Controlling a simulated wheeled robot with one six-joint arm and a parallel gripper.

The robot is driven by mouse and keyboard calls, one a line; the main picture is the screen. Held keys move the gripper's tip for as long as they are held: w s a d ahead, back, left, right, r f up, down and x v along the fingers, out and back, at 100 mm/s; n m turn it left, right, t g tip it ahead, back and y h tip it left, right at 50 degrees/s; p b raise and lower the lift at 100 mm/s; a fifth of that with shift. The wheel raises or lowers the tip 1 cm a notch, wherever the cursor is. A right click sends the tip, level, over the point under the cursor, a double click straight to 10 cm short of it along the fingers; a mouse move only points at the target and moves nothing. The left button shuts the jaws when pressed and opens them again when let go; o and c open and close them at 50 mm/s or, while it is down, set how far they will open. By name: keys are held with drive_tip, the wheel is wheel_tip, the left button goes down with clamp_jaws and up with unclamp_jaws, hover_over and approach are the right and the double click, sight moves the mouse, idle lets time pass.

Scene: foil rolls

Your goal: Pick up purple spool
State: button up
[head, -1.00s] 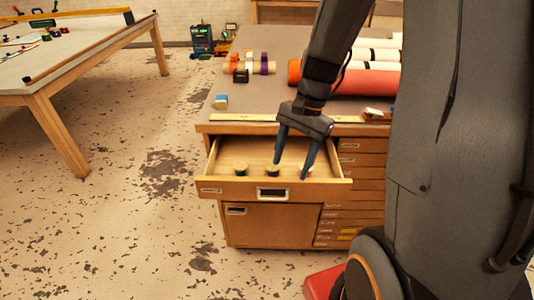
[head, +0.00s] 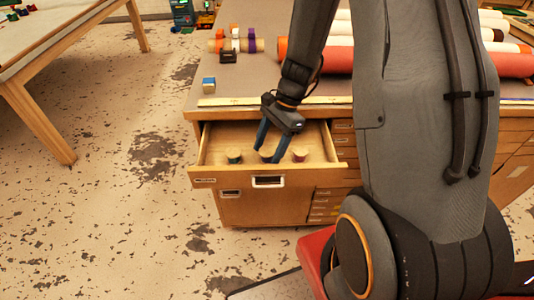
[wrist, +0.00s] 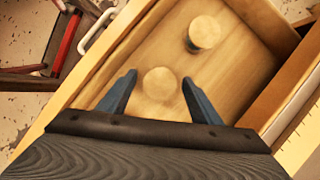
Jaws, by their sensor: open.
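Three short spools with pale round tops stand in the open drawer (head: 213,148). In the head view the left spool (head: 233,156) has a dark greenish side and the right spool (head: 300,154) a reddish side. The middle spool (head: 265,155) is partly covered by my gripper (head: 267,155), and I cannot make out its side colour. My gripper is open and points down into the drawer. In the wrist view one pale spool top (wrist: 160,84) lies between the fingertips (wrist: 160,78); another spool (wrist: 205,32) stands apart, farther up. No spool is clearly purple.
The drawer walls and front with its handle (head: 268,181) surround the spools. The cabinet top behind holds a ruler (head: 270,101), a small blue block (head: 209,83), small rolls and large rolls (head: 505,64). A table (head: 50,50) stands at the left, with open floor between.

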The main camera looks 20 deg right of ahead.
drive_tip(key=shift+f, duration=0.15)
drive_tip(key=c, duration=1.1)
